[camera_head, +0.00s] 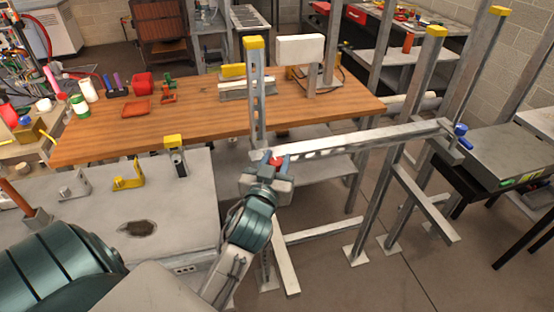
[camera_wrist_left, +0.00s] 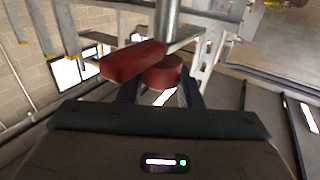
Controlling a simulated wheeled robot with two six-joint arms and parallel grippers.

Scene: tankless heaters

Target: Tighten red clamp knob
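The red clamp knob (camera_head: 276,161) sits at the near left end of a grey metal crossbar (camera_head: 355,139), beside a yellow-capped upright post. In the left wrist view the knob (camera_wrist_left: 135,61) has a round hub with a thick handle pointing left, under a metal rod. My left gripper (camera_head: 276,158) is at the knob, its two fingers apart. In the wrist view the left gripper (camera_wrist_left: 160,92) has its fingertips on either side of the hub's lower part, with a gap between them; contact cannot be made out. My right gripper is not in view.
A blue knob (camera_head: 461,136) is at the crossbar's far right end. Several yellow-capped posts (camera_head: 255,90) stand around. A wooden table (camera_head: 200,119) with tools lies behind, and a grey bench (camera_head: 100,215) is at left. Open floor (camera_head: 340,285) shows at lower right.

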